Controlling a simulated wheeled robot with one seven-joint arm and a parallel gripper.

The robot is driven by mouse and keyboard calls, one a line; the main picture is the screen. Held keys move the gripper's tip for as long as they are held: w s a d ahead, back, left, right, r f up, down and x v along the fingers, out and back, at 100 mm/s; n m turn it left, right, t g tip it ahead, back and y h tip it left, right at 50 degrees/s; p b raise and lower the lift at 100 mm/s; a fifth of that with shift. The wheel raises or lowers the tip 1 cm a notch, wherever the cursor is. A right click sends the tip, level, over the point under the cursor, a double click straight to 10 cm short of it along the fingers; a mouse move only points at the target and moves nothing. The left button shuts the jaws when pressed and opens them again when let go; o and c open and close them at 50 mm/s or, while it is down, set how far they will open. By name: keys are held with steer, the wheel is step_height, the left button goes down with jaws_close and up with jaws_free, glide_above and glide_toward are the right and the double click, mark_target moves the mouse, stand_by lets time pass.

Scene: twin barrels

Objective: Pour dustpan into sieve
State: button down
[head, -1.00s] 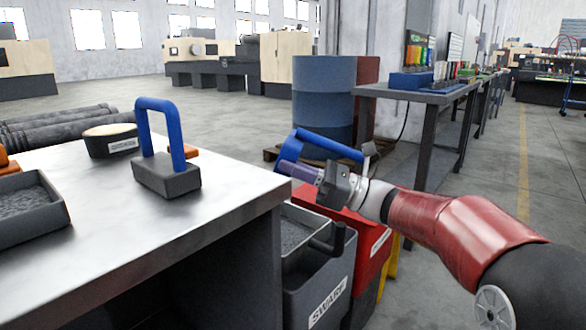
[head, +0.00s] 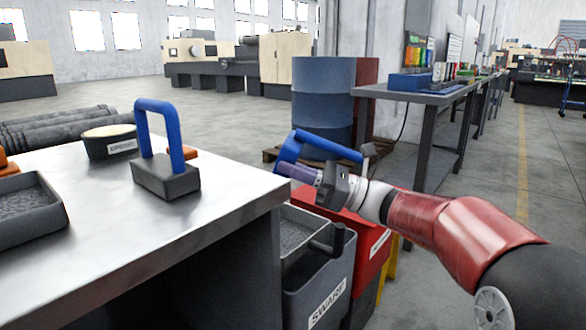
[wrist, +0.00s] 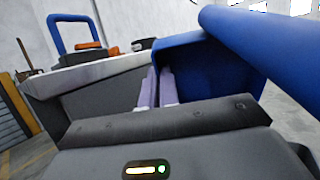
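The blue dustpan (head: 291,149) is at my gripper (head: 300,172), beyond the table's right edge and above the bins. In the wrist view the dustpan (wrist: 205,65) fills the right side, with its thick round handle (wrist: 265,45) crossing the upper right. My gripper's two pale purple fingers (wrist: 158,90) are close together at the dustpan's left edge and appear shut on its wall. The dustpan's inside and any load in it are hidden. I cannot identify a sieve for certain; a shallow grey tray (head: 62,212) with grainy grey contents is at the table's left.
A dark block with a blue loop handle (head: 184,150) and a round labelled tin (head: 96,150) stand on the metal table (head: 160,235). A grey SWARF bin (head: 312,285) and a red bin (head: 372,255) stand below my gripper. Blue barrel (head: 322,100) and workbench (head: 415,93) stand behind.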

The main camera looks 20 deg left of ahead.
mark_target(290, 147)
steer(key=r+h+p, duration=0.1)
steer(key=p, duration=0.2)
steer(key=shift+r, duration=0.1)
steer(key=h+p, duration=0.2)
steer(key=p, duration=0.3)
steer(key=r+h+p, duration=0.1)
steer(key=h+p, duration=0.1)
steer(key=p, duration=0.2)
steer(key=shift+r+t+p, duration=0.15)
steer(key=shift+t+p, duration=0.15)
steer(key=shift+p, duration=0.1)
steer(key=shift+r+h+p, duration=0.15)
steer(key=shift+h+p, duration=0.75)
steer(key=shift+h+b, duration=0.4)
steer(key=shift+h, duration=0.2)
steer(key=shift+r+h, duration=0.2)
steer(key=shift+h, duration=0.3)
steer(key=shift+a+r+t+h, duration=0.1)
steer(key=shift+r+t+h, duration=0.1)
steer(key=shift+h, duration=0.4)
steer(key=shift+r+t+h, duration=0.15)
steer(key=shift+t+h, duration=0.05)
steer(key=shift+h, duration=0.4)
steer(key=h, duration=0.2)
steer(key=r+h, duration=0.1)
steer(key=h, duration=0.1)
steer(key=shift+r, duration=0.1)
